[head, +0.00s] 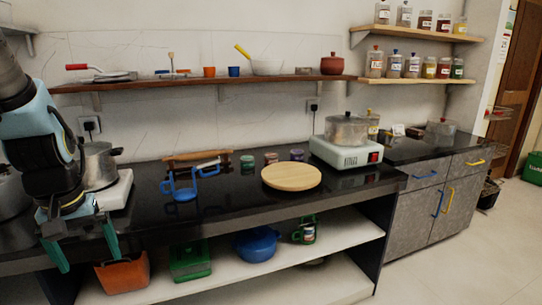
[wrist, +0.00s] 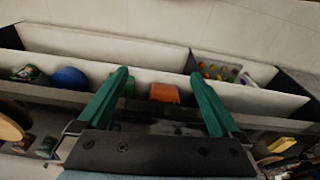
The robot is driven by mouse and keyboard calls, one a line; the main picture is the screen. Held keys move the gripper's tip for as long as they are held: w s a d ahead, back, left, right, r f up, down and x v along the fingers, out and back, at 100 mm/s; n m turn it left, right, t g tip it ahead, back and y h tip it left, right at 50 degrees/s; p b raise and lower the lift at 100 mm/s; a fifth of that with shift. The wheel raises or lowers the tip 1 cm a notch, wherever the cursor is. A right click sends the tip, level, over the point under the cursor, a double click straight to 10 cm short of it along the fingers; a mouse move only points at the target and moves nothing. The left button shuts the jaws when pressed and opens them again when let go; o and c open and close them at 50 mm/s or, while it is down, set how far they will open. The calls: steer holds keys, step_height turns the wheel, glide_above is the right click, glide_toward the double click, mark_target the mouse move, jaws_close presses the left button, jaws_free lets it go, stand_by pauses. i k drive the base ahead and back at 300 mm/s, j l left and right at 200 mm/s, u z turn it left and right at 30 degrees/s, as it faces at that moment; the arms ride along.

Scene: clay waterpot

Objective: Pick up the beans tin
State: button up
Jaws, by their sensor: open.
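I cannot read a beans label on anything. Small tins stand on the black counter: a green-topped one (head: 247,162), a reddish one (head: 271,158) and a purple one (head: 297,155). A tin-like item in a green holder (head: 305,231) stands on the lower shelf. Which is the beans tin I cannot tell. My gripper (head: 84,245) hangs at the left, in front of the counter's edge, open and empty, well apart from all of these. In the wrist view its green fingers (wrist: 158,76) are spread, with an orange bin (wrist: 164,93) showing beyond them.
A round wooden board (head: 291,177) and a blue rack (head: 183,189) lie on the counter. A steel pot (head: 347,129) sits on a white stove at the right. A blue pot (head: 257,243) and green crate (head: 190,260) fill part of the lower shelf.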

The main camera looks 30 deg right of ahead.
mark_target(296, 155)
steer(key=l+u, duration=0.15)
steer(key=l, duration=0.35)
steer(key=l+u, duration=0.1)
steer(key=l, duration=0.45)
steer(key=k+l+u, duration=0.15)
steer(key=l, duration=0.35)
steer(key=l+u, duration=0.15)
steer(key=l, duration=0.35)
steer(key=k+l+u, duration=0.1)
steer(key=l, duration=0.4)
steer(key=k+l+u, duration=0.15)
steer(key=l, duration=0.35)
steer(key=k+l+u, duration=0.15)
steer(key=l, duration=0.35)
steer(key=k+l+u, duration=0.15)
steer(key=l, duration=0.3)
